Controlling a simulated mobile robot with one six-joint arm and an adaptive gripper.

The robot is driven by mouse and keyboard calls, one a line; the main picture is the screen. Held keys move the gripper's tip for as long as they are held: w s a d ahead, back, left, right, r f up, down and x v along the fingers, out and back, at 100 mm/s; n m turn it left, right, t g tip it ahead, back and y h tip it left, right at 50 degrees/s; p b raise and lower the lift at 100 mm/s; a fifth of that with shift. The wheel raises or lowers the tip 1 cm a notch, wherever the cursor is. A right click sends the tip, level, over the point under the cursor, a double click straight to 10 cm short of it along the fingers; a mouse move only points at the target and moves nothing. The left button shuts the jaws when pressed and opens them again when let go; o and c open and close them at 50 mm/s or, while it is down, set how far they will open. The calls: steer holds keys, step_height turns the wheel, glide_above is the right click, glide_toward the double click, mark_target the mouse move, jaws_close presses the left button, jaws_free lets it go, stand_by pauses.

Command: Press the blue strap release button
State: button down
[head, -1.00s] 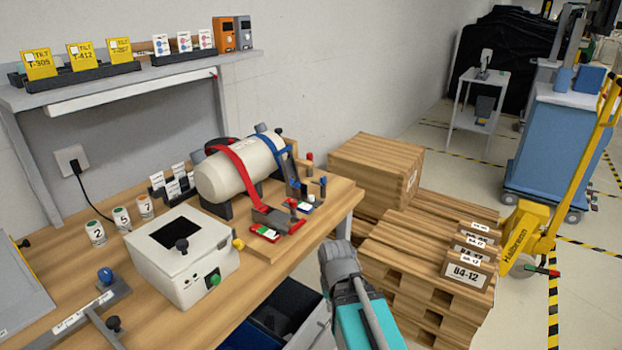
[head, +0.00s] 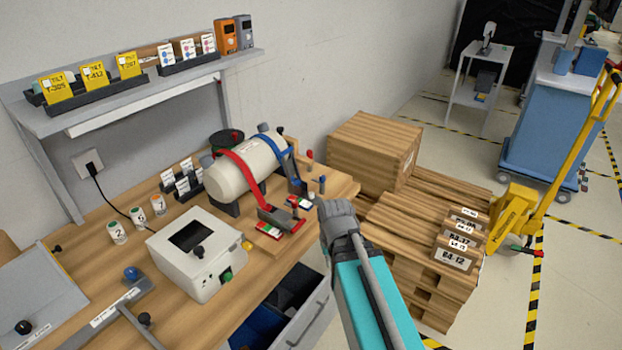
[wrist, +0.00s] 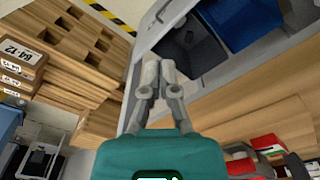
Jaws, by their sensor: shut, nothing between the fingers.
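A cream cylinder (head: 232,178) lies on the bench, crossed by a red strap (head: 243,178) and a blue strap (head: 287,158). The blue strap runs down its right end to a dark fitting near the bench's right end. A blue-topped post (head: 322,180) and a red-topped post (head: 310,155) stand beside that fitting. I cannot tell which small part is the blue release button.
A white box (head: 193,262) with a green button stands at the bench front. An open drawer (head: 318,305) juts out below the bench, left of my arm. Stacked wooden pallets (head: 390,215) and boxes stand to the right.

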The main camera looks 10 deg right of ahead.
step_height(320, 180, up, 12)
steer(key=w+p, duration=0.2)
steer(key=p, duration=0.9)
step_height(320, 180, up, 8)
steer(key=r+n+p, duration=0.1)
steer(key=n+p, duration=0.7)
steer(key=n, duration=0.1)
glide_above(311, 194)
steer(key=shift+w+f, duration=0.15)
steer(key=shift+f, duration=0.1)
steer(key=shift+f, duration=0.15)
step_height(311, 194, down, 14)
steer(key=b, duration=1.3)
steer(key=shift+b, duration=0.3)
